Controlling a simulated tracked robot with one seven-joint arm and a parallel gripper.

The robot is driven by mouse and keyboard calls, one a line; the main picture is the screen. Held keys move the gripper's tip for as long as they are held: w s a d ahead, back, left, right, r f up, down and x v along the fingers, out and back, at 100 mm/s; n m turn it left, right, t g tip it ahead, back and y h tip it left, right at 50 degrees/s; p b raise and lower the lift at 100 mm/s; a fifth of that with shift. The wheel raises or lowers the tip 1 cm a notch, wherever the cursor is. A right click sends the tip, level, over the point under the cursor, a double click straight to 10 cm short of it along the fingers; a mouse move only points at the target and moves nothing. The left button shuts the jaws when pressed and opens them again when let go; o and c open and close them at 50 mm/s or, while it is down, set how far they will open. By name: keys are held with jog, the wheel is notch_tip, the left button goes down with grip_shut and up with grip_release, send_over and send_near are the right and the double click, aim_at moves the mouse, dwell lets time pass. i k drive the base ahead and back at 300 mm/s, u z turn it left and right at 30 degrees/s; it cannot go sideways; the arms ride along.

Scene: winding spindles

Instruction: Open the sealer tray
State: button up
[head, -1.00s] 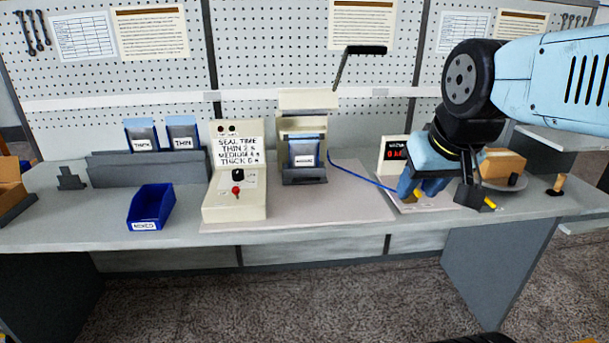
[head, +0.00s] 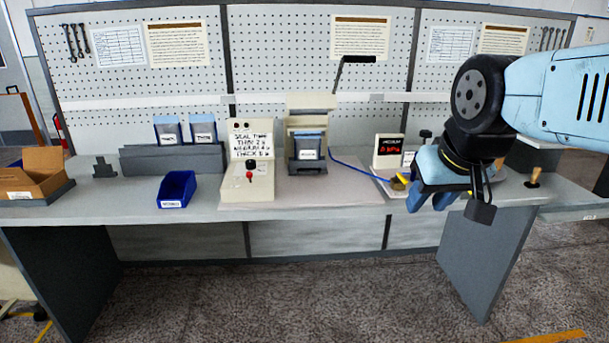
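The sealer (head: 312,105) is a beige upright machine at the middle of the bench, with a raised black-gripped lever (head: 345,66) above it. A dark grey tray (head: 307,168) sits low at its front, below a blue-topped pouch (head: 309,146) with a white label. Whether the tray is pulled out at all is hard to tell. My gripper (head: 428,204) is to the right of the sealer, well apart from it, pointing down in front of the bench's right part. Its blue fingers look apart, with nothing seen between them.
A blue bin (head: 177,189) and a cardboard box (head: 35,177) are farther left. A display (head: 389,150) and a blue cord (head: 350,167) lie between sealer and gripper.

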aim_at(303, 166)
jog(key=k, duration=0.7)
jog(key=u, duration=0.45)
jog(key=i, duration=2.05)
jog(key=z, duration=0.45)
